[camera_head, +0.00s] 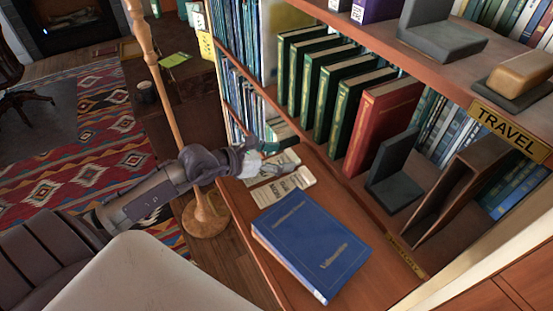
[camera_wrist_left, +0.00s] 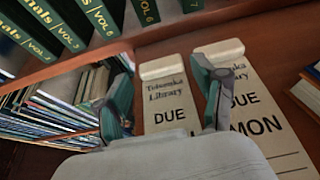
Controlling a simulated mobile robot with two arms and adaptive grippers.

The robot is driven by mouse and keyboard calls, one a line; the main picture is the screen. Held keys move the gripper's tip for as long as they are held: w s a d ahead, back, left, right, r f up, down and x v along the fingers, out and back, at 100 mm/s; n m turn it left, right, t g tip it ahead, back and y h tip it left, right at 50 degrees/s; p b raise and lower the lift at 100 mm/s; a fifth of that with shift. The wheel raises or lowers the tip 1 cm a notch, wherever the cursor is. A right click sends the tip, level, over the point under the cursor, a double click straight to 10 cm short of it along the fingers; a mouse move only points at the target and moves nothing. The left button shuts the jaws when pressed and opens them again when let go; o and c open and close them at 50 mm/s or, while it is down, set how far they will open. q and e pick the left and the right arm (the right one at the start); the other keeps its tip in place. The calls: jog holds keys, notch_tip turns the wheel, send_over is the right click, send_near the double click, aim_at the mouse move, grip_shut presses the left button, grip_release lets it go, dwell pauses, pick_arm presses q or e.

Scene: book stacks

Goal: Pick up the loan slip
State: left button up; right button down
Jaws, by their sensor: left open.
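Two pale loan slips lie on the wooden shelf ledge. In the wrist view, one slip (camera_wrist_left: 168,112) reads "DUE" and lies between my fingers; the other slip (camera_wrist_left: 262,118) reads "DUE MON" and lies to its right. In the head view, the nearer slip (camera_head: 285,188) shows clearly, and the farther slip (camera_head: 262,177) is partly hidden by my left gripper (camera_head: 286,158). My left gripper is open with nothing held, low over the farther slip; it also shows in the wrist view (camera_wrist_left: 164,70). I cannot tell whether the fingers touch the slip. My right gripper is not in view.
A blue book (camera_head: 312,243) lies flat on the ledge beside the slips. Green volumes and a red book (camera_head: 382,122) stand behind, with a dark bookend (camera_head: 393,172) at their right. A wooden pole stand (camera_head: 205,212) stands left of the ledge.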

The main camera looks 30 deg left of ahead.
pick_arm(q)
jog(key=shift+x, duration=1.2)
jog(key=shift+s, duration=0.1)
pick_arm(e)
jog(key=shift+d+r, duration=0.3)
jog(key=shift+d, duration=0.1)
pick_arm(q)
jog(key=c, duration=0.5)
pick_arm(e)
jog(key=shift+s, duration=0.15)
pick_arm(q)
jog(key=shift+r, duration=0.15)
jog(key=shift+c, duration=0.2)
notch_tip(320, 180, up, 10)
jog(key=b, duration=0.1)
jog(key=shift+b, duration=0.35)
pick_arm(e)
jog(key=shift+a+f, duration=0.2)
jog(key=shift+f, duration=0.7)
